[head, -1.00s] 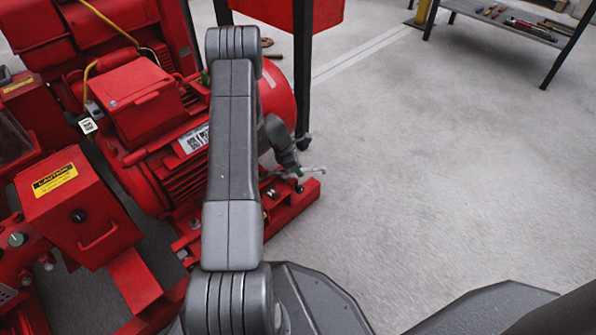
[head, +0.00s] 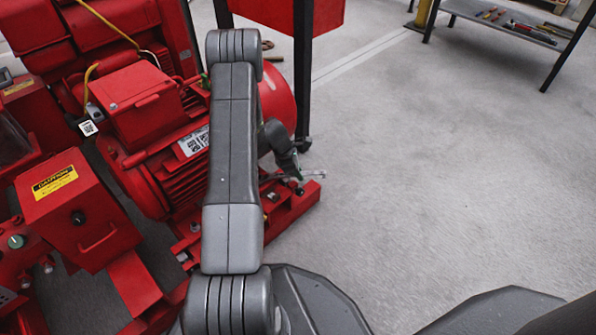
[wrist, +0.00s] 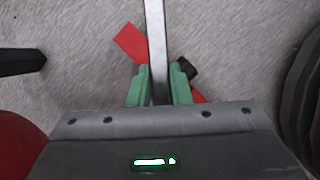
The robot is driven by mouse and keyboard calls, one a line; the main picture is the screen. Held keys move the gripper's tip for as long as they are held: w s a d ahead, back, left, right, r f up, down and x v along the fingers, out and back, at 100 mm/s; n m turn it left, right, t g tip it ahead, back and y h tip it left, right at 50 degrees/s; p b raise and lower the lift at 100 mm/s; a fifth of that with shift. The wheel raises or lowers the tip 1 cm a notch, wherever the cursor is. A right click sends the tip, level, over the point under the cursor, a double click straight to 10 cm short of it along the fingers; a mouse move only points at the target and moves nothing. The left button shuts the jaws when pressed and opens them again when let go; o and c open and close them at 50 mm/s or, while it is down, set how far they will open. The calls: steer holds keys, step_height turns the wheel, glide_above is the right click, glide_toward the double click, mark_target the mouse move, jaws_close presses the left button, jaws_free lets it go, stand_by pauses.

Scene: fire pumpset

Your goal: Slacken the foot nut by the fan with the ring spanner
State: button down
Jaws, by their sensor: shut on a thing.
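The red motor (head: 180,155) stands on a red base frame (head: 294,208), with its rounded fan end (head: 278,100) partly behind my arm. My gripper (head: 296,182) is low beside the fan end, over the base frame's end. In the wrist view its green fingers (wrist: 158,88) are shut on a flat steel spanner (wrist: 155,35). The spanner's shank runs out of the top of that view, so its ring end is not seen there. In the head view a short length of spanner (head: 315,174) sticks out right of the gripper. I cannot make out the foot nut or whether the ring is on it.
A dark upright leg (head: 303,80) under a red box (head: 290,12) stands just behind the fan end. A red control box (head: 75,205) with a caution label is at left. A shelf (head: 505,22) with tools is far right. The floor at right is clear.

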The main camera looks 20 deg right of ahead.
steer(key=shift+r, duration=0.1)
stand_by(0.3)
steer(key=shift+r+p, duration=1.95)
steer(key=shift+r, duration=0.55)
steer(key=shift+f, duration=0.2)
steer(key=shift+s+a+f+m+b, duration=0.1)
steer(key=shift+s+f+m+b, duration=0.1)
steer(key=shift+f+b, duration=0.35)
steer(key=shift+s+a+f+m+b, duration=0.1)
steer(key=shift+s+f+b, duration=0.05)
steer(key=shift+f+b, duration=0.35)
steer(key=shift+d+f+b, duration=0.1)
steer(key=shift+f+b, duration=0.85)
steer(key=shift+f, duration=0.45)
steer(key=shift+s+a+m, duration=0.2)
steer(key=shift+s+m, duration=0.1)
steer(key=shift+r, duration=0.1)
